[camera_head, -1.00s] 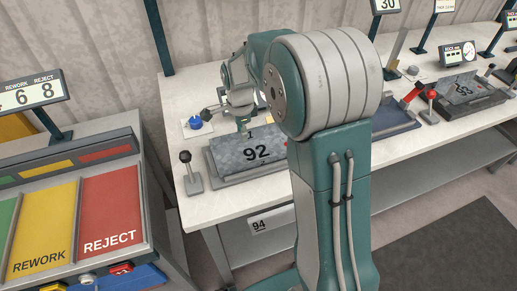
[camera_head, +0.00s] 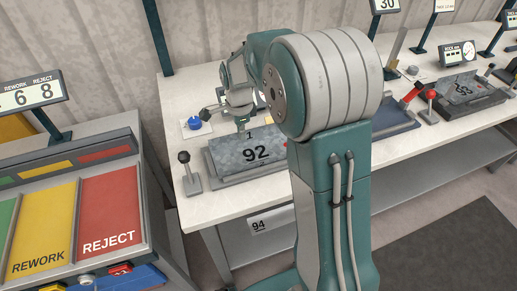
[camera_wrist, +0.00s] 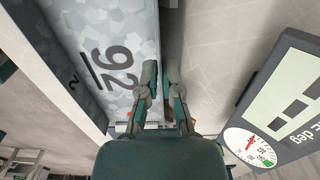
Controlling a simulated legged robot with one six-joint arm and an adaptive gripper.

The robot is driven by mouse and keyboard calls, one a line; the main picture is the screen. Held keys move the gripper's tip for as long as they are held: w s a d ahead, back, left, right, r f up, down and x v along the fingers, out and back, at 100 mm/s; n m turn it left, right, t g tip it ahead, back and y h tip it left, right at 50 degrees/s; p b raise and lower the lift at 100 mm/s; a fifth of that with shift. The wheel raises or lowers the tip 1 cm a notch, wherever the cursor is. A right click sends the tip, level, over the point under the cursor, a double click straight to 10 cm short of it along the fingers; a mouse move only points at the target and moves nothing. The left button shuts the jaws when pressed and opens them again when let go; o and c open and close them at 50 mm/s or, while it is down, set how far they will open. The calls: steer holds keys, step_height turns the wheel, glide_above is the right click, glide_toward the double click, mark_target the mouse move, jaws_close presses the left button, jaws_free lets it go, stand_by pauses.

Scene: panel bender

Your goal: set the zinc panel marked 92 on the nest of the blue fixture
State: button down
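The zinc panel marked 92 (camera_head: 228,155) lies on a grey base (camera_head: 232,181) at the left part of the white bench. In the wrist view the panel (camera_wrist: 92,20) fills the upper left. My gripper (camera_head: 243,128) is at the panel's far edge. In the wrist view my gripper's two fingers (camera_wrist: 161,72) are apart, with a narrow gap, one over the panel's edge and one just beyond it. I see no grip on the panel. A dark blue fixture (camera_head: 392,122) is farther right, partly hidden behind my arm; the part that shows is bare.
A black-knobbed lever (camera_head: 190,175) stands left of the panel and a blue button (camera_head: 194,123) behind it. A red-knobbed lever (camera_head: 430,105) and a grey panel marked 53 (camera_head: 463,88) are at right. A display with a dial (camera_wrist: 285,100) stands close right of the gripper in the wrist view.

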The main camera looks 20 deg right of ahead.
steer(key=shift+s+f, duration=0.1)
steer(key=shift+r, duration=3.8)
